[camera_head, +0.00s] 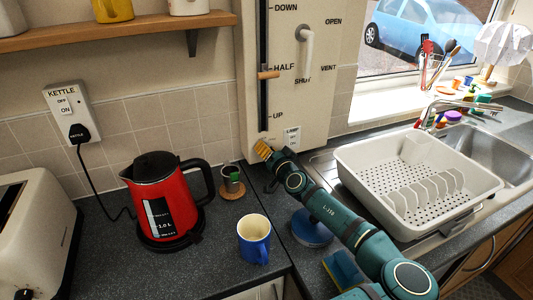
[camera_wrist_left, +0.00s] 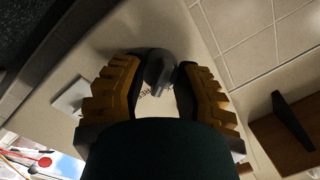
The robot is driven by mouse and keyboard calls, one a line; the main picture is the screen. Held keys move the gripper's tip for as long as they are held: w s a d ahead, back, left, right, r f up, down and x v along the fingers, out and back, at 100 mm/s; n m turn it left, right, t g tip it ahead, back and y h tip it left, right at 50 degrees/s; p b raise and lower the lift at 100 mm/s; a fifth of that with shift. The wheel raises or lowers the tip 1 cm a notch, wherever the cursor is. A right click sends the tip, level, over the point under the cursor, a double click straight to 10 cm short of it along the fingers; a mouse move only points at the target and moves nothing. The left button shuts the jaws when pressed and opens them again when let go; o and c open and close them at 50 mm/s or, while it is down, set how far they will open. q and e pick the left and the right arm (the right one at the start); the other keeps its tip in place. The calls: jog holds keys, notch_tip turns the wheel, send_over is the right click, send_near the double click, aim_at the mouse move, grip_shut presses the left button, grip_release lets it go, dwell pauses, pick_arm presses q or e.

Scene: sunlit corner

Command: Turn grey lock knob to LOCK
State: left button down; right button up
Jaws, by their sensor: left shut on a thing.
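The grey lock knob (camera_wrist_left: 158,70) shows in the left wrist view, on the lower part of the cream panel (camera_wrist_left: 235,45). It sits between the ridged yellow fingers of my left gripper (camera_wrist_left: 160,76), which is shut on it. In the head view my left gripper (camera_head: 264,151) is at the panel's bottom edge and hides the knob. My right gripper is in neither view.
The panel carries a slider (camera_head: 268,75) near HALF and a white handle (camera_head: 307,45). A switch plate (camera_head: 293,135) is beside my gripper. On the counter are a red kettle (camera_head: 168,190), a blue mug (camera_head: 254,240), a blue round object (camera_head: 312,228) and a dish rack (camera_head: 415,185).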

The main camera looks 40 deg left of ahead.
pick_arm(q)
jog(key=n+b, duration=0.3)
jog(key=shift+f+b, duration=0.1)
jog(key=shift+b, duration=0.2)
jog(key=shift+n+h+b, duration=0.3)
jog(key=shift+n+b, duration=0.35)
jog(key=shift+n, duration=0.25)
jog(key=shift+n+b, duration=0.55)
jog(key=shift+n, duration=0.65)
jog(key=shift+r+n+t+h, duration=0.15)
jog(key=shift+n, duration=0.6)
jog(key=shift+r+n+t+h, duration=0.15)
jog(key=shift+n, duration=0.6)
jog(key=c, duration=0.6)
grip_release()
jog(key=shift+a, duration=0.1)
jog(key=shift+s, duration=0.1)
jog(key=v, duration=1.2)
